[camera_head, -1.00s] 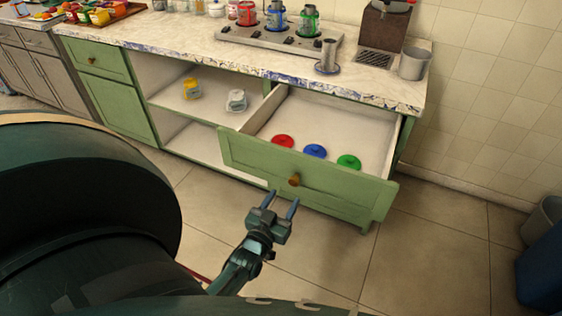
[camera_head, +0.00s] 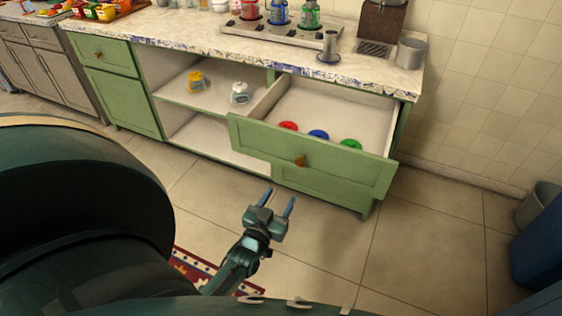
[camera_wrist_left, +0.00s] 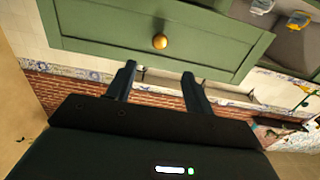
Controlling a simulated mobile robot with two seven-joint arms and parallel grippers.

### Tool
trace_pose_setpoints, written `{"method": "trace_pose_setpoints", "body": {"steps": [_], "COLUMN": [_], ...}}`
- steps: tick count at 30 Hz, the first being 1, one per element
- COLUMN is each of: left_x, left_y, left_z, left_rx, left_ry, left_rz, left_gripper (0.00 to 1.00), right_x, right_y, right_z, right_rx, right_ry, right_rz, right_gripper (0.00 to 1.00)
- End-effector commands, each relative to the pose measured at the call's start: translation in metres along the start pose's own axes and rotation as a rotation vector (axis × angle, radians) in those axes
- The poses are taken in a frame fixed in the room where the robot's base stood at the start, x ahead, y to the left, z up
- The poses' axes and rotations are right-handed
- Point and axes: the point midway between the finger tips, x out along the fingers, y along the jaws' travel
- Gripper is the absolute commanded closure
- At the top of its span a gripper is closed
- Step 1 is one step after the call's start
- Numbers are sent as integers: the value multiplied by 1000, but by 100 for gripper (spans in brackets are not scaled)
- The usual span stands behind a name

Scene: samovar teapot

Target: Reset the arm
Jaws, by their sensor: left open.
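My left gripper (camera_head: 277,204) is open and empty, held over the tiled floor in front of the green cabinet. Its two fingers (camera_wrist_left: 158,82) also show in the left wrist view, spread apart with nothing between them. The open drawer (camera_head: 312,163) has a round wooden knob (camera_head: 300,160), which also shows in the left wrist view (camera_wrist_left: 160,41). The fingers are apart from the knob. A red lid (camera_head: 288,126), a blue lid (camera_head: 318,134) and a green lid (camera_head: 351,144) lie in the drawer, partly hidden by its front. My right gripper is not in view.
The counter (camera_head: 215,37) carries a stove (camera_head: 276,38) with red, blue and green pots, and a metal cup (camera_head: 411,53). Yellow (camera_head: 196,82) and white (camera_head: 240,93) teapot-like items stand on the open shelf. A blue bin (camera_head: 540,245) is at the right.

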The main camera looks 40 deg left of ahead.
Motion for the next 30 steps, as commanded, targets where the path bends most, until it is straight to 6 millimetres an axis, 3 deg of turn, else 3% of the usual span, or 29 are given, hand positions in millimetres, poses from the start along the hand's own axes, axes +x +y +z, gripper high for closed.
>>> {"method": "trace_pose_setpoints", "body": {"steps": [8, 11, 14, 21, 25, 30], "left_x": [-1, -8, -30, -124, -161, -174], "left_y": [1, 11, 36, 115, 136, 143], "left_z": [-1, -8, -22, -57, -70, -73], "left_rx": [2, 15, 43, 100, 111, 115], "left_ry": [-3, -44, -145, -459, -560, -599], "left_rz": [4, 45, 138, 397, 471, 497], "left_gripper": [48, 48, 48, 48, 48, 48], "right_x": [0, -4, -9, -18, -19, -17], "right_y": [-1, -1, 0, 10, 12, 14], "right_z": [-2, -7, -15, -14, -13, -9], "right_rx": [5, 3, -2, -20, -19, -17], "right_ry": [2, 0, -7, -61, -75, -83], "right_rz": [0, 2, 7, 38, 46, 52], "right_gripper": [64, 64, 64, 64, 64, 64]}}
